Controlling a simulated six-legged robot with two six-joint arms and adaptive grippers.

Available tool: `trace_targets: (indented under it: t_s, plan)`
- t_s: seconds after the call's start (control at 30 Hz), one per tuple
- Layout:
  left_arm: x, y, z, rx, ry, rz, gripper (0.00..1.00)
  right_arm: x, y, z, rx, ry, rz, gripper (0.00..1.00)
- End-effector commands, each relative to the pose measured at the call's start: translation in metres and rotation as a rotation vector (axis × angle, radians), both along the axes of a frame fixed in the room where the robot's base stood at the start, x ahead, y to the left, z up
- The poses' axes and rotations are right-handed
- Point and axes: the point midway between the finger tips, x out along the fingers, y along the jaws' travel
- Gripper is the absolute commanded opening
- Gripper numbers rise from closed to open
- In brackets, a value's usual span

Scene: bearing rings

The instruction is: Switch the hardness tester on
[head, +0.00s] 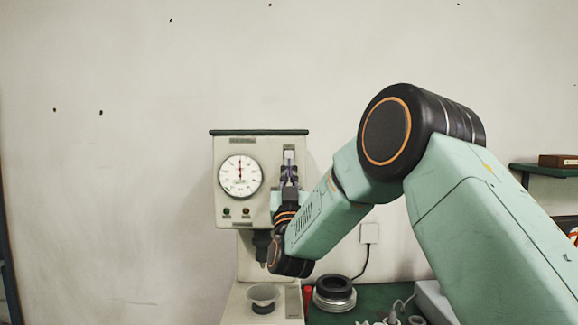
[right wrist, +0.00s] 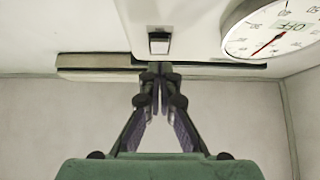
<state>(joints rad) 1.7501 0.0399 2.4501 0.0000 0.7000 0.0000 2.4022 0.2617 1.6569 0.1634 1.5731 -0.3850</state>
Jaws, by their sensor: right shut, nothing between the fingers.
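The hardness tester (head: 232,143) is a pale cabinet with a dark green top, standing against the wall. My left gripper is out of view.
A grey cup (head: 263,294) stands below the tester's spindle. A dark ring on a metal base (head: 334,291) sits on the green bench, right of a red object (head: 308,297). A cable runs to a wall socket (head: 369,233). A shelf (head: 545,171) is at far right.

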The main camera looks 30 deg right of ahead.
Motion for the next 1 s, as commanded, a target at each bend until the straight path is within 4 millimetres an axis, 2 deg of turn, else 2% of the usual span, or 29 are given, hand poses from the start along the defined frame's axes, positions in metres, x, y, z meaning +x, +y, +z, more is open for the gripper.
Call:
trace_targets:
  t_s: [0.27, 0.63, 0.83, 1.0]
  plan:
    - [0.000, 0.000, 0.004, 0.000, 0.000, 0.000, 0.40, 0.015, -0.010, -0.002, 0.000, -0.001, 0.001, 0.00]
    - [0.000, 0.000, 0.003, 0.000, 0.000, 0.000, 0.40, 0.016, -0.010, -0.003, 0.001, -0.002, 0.000, 0.00]
    - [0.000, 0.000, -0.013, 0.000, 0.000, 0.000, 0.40, 0.021, -0.014, -0.009, -0.003, -0.009, -0.001, 0.00]
    - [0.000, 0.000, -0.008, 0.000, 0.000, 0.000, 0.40, 0.021, -0.013, -0.006, -0.003, -0.008, 0.000, 0.00]
